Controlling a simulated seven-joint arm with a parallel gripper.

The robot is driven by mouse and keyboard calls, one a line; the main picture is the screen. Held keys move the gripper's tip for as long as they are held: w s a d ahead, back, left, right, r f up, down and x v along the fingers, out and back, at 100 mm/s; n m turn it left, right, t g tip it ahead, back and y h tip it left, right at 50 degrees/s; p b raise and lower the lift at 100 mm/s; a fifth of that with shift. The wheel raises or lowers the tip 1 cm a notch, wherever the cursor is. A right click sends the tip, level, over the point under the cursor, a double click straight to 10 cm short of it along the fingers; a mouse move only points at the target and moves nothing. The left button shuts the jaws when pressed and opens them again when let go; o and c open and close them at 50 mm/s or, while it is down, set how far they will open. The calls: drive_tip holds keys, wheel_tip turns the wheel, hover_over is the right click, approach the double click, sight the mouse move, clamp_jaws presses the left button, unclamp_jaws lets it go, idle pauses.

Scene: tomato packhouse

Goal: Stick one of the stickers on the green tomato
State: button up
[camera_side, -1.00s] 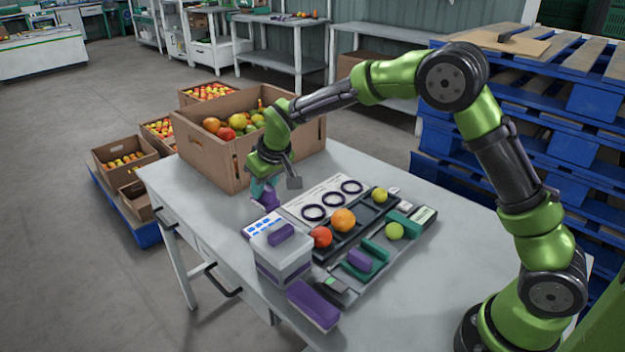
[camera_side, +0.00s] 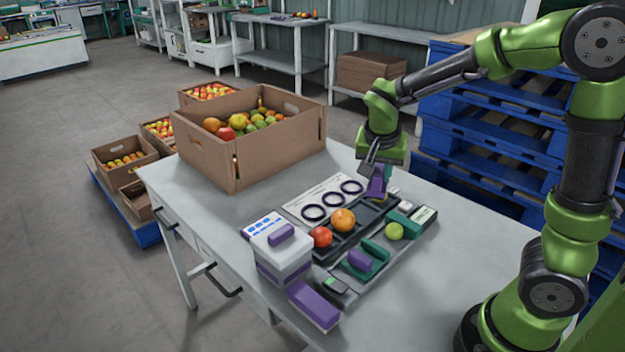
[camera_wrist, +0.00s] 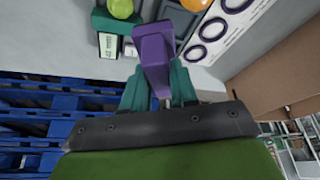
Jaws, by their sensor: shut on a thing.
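My gripper (camera_side: 382,178) is shut on a purple block-like tool (camera_wrist: 154,50), held between its teal fingers over the far right end of the dark tray (camera_side: 352,240). The yellow-green tomato seen earlier at that end is almost wholly hidden behind the tool, so I cannot tell whether they touch. A second green tomato (camera_side: 394,231) sits to the right, outside the tray; it also shows in the wrist view (camera_wrist: 121,8). The sheet of blue stickers (camera_side: 262,227) lies at the left. The tool's underside is hidden, so no sticker on it can be seen.
A red tomato (camera_side: 320,237) and an orange one (camera_side: 343,219) sit in the tray. A card with dark rings (camera_side: 313,199) lies behind it. A lidded grey box (camera_side: 283,258), a purple block (camera_side: 314,305) and a teal holder (camera_side: 375,252) stand nearby. A cardboard crate (camera_side: 215,165) stands behind.

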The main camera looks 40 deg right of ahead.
drive_tip(key=s+d+f+m+g, duration=0.1)
drive_tip(key=s+d+m+g, duration=0.1)
drive_tip(key=s+m, duration=0.3)
hover_over(396, 225)
drive_tip(key=shift+m+h, duration=0.3)
drive_tip(key=shift+f, duration=3.15)
drive_tip(key=shift+f, duration=0.65)
wheel_tip(396, 225, up, 7)
drive_tip(key=shift+w+r, duration=0.1)
